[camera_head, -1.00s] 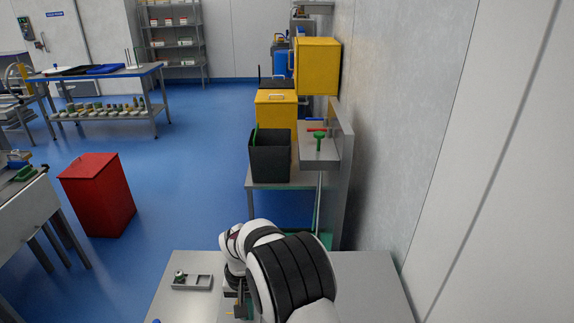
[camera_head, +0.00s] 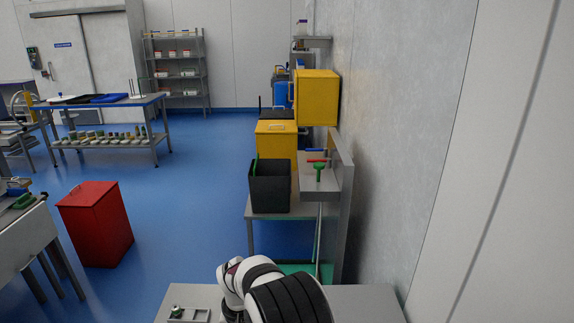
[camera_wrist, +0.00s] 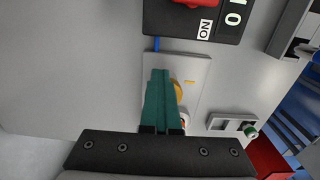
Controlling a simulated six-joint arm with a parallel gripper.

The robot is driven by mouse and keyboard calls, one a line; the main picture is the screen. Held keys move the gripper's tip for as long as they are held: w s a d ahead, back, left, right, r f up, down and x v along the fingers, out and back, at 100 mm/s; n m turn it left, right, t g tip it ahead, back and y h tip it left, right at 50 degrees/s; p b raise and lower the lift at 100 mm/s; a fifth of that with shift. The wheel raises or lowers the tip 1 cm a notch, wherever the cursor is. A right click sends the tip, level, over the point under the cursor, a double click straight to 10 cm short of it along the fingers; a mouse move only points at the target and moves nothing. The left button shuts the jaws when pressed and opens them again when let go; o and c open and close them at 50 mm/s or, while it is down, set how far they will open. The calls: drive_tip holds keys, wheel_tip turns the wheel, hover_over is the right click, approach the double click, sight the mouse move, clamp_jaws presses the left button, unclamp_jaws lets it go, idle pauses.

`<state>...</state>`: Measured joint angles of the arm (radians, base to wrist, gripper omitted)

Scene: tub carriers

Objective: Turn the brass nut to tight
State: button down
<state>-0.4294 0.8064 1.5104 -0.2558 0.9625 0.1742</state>
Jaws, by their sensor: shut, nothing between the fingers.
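The brass nut (camera_wrist: 178,91) shows in the wrist view as a rounded yellow shape on a pale plate (camera_wrist: 198,72). It is partly hidden behind my gripper's green fingers, and a small yellow mark lies just right of it. My gripper (camera_wrist: 159,74) is shut and empty, its fingers in front of the plate and overlapping the nut's left side. I cannot tell whether the fingers touch the nut. A short blue piece (camera_wrist: 155,44) shows at the plate's top edge. In the head view the nut and my gripper are hidden or out of frame.
A black switch box (camera_wrist: 220,17) marked ON, with a red part, is above the plate. A small grey holder (camera_wrist: 232,122) with a green-and-white piece lies at right. In the head view the bench (camera_head: 370,300) is at the bottom; a red bin (camera_head: 96,225) stands left.

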drive_tip(key=shift+a, duration=0.2)
drive_tip(key=shift+s+a, duration=0.1)
drive_tip(key=shift+a, duration=0.9)
drive_tip(key=shift+a, duration=0.1)
